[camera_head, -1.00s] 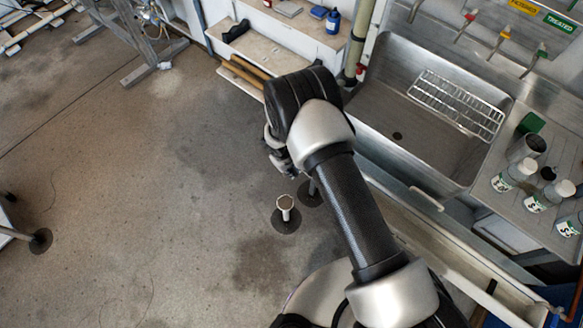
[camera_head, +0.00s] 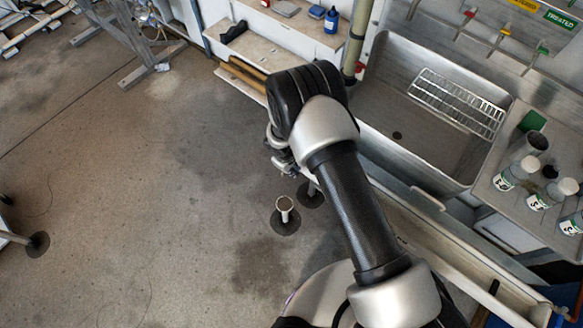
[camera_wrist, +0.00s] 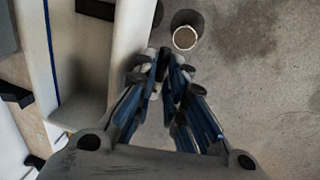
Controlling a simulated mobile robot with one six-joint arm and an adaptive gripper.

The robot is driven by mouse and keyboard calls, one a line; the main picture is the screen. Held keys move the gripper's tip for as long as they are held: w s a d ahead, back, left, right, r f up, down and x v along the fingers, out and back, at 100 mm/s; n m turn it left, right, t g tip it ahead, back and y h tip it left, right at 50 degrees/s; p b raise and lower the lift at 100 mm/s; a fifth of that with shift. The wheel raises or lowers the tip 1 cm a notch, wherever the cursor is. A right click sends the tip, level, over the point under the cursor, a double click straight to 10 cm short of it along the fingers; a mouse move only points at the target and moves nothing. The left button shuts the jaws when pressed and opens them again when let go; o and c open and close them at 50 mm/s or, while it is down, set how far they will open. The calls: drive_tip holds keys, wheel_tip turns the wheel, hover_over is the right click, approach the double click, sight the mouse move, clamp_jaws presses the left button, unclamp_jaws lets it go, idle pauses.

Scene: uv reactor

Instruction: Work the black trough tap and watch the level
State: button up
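My gripper (camera_head: 283,155) hangs over the floor left of the steel sink, partly hidden behind my black wrist in the head view. In the wrist view my gripper (camera_wrist: 163,66) has blue-and-grey fingers with the tips close together. I make out nothing held between them. A pale trough (camera_head: 428,235) runs along the front of the sink. A white channel-like body (camera_wrist: 80,50) lies left of the fingers in the wrist view. I cannot pick out the black trough tap in either view. No liquid level is readable.
The sink (camera_head: 400,150) holds a wire rack (camera_head: 457,105). Red-, yellow- and green-handled taps line the wall above. Bottles (camera_head: 505,178) stand at the right. A short floor post (camera_head: 285,205) stands below my gripper and shows in the wrist view (camera_wrist: 185,38).

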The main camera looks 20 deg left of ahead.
drive_tip(key=shift+o, duration=0.5)
drive_tip(key=shift+r, duration=0.1)
wheel_tip(320, 180, up, 12)
drive_tip(key=s, duration=0.2)
drive_tip(key=shift+a+f, duration=0.2)
drive_tip(key=shift+a, duration=0.2)
drive_tip(key=d+r+m, duration=0.2)
drive_tip(key=d+r, duration=0.4)
drive_tip(key=r, duration=0.3)
drive_tip(key=d+r+m+t, duration=0.1)
drive_tip(key=d+r+m, duration=0.2)
drive_tip(key=d+r, duration=0.45)
drive_tip(key=d+r+m, duration=0.2)
drive_tip(key=d+r, duration=0.2)
drive_tip(key=r, duration=0.7)
drive_tip(key=s+d+r+m, duration=0.3)
drive_tip(key=s+d+r, duration=0.2)
drive_tip(key=s, duration=0.4)
drive_tip(key=s+d+r+m+t, duration=0.1)
drive_tip(key=s+d+r+m, duration=0.2)
drive_tip(key=s, duration=0.7)
drive_tip(key=d+r, duration=0.2)
drive_tip(key=d, duration=0.1)
drive_tip(key=shift+s+d+m+t+y, duration=0.15)
drive_tip(key=shift+d+m+t+y, duration=0.15)
drive_tip(key=shift+d+m+y, duration=0.1)
